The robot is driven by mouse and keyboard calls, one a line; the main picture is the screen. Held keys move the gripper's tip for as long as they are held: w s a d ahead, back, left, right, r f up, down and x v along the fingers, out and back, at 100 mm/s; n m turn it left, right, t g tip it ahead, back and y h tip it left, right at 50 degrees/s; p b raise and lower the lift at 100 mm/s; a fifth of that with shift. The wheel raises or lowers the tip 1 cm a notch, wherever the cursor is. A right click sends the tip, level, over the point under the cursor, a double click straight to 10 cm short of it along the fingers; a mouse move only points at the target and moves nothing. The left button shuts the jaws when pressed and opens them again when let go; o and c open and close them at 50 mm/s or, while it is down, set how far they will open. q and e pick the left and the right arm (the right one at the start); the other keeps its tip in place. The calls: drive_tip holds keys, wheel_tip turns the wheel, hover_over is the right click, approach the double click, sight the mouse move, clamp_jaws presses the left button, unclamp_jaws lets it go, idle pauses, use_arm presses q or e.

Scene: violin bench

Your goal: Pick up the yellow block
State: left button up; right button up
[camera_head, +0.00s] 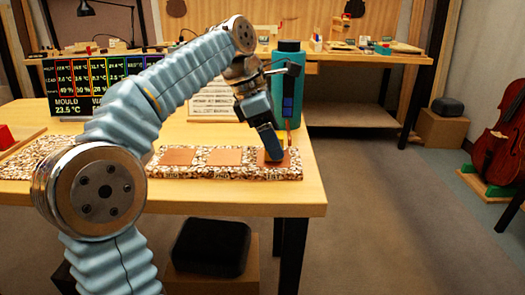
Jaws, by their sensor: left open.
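I see no yellow block in this view; my arm and gripper hide parts of the table. My left gripper (275,153) is open and points down at the right-hand copper-coloured square (291,157) of a speckled board (228,173). Its tips are at or just above that square, and I cannot tell whether anything is between them. The middle square (225,157) and left square (177,156) look empty. My right gripper is not in view.
A teal bottle (288,75) stands close behind the gripper. A lettered sign (212,101) and a dark display (62,88) stand further left. A red object (5,137) is at the left edge. The wooden table (240,200) has bare wood in front of the board.

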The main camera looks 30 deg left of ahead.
use_arm(q)
drive_tip(key=shift+w+x, duration=0.25)
drive_tip(key=shift+x, duration=0.8)
drive_tip(key=shift+s+r, duration=0.1)
drive_tip(key=shift+r, duration=0.1)
drive_tip(key=c, duration=1.1)
